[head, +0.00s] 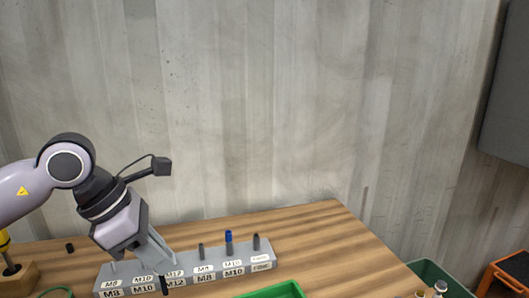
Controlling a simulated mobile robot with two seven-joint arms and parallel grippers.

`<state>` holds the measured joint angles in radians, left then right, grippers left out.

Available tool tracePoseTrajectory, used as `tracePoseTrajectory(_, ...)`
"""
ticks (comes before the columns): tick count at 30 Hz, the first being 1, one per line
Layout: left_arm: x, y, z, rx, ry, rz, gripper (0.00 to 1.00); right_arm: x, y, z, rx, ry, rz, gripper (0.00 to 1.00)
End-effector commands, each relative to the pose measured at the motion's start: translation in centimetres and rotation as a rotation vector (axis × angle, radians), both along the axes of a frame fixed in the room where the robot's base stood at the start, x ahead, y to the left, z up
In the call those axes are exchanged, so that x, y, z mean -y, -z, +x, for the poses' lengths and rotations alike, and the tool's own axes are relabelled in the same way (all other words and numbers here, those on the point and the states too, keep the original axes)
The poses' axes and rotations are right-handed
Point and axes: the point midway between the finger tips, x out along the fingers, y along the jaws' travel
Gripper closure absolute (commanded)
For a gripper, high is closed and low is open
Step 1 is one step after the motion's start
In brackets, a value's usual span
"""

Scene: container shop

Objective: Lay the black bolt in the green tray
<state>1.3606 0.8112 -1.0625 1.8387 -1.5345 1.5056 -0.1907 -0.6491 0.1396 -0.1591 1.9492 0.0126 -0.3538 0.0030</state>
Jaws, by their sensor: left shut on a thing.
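My left gripper (163,271) comes in from the left and points down in front of the grey labelled rack (215,287). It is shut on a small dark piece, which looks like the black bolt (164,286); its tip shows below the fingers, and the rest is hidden. The green tray (275,289) is at the bottom edge, to the right of the gripper, with only its far rim and part of its inside showing. My right gripper is not in view.
The rack holds dark pegs (256,242) and a blue-topped one (228,238). A small black piece (70,248) is on the wooden table (320,235) at left. A green bin (440,276) stands right of the table. The table's right part is clear.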

Motion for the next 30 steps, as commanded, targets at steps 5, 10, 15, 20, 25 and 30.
tracePoseTrajectory(5,-0.8,0.3,-0.5,-0.002,0.231,-0.001,1.0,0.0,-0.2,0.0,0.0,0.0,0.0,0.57)
tracePoseTrajectory(10,-1.5,0.4,-1.0,-0.001,0.469,-0.001,1.0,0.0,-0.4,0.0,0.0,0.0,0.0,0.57)
tracePoseTrajectory(15,-2.2,0.5,-1.6,0.0,0.723,0.0,1.0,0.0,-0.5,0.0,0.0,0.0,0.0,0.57)
tracePoseTrajectory(20,-2.8,0.4,-2.2,0.0,0.976,0.0,1.0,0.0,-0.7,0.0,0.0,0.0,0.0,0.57)
tracePoseTrajectory(25,-3.6,0.2,-2.9,0.001,1.252,0.001,1.0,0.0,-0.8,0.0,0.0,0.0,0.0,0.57)
tracePoseTrajectory(30,-4.2,-0.1,-3.4,0.002,1.483,0.002,1.0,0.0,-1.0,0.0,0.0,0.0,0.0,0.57)
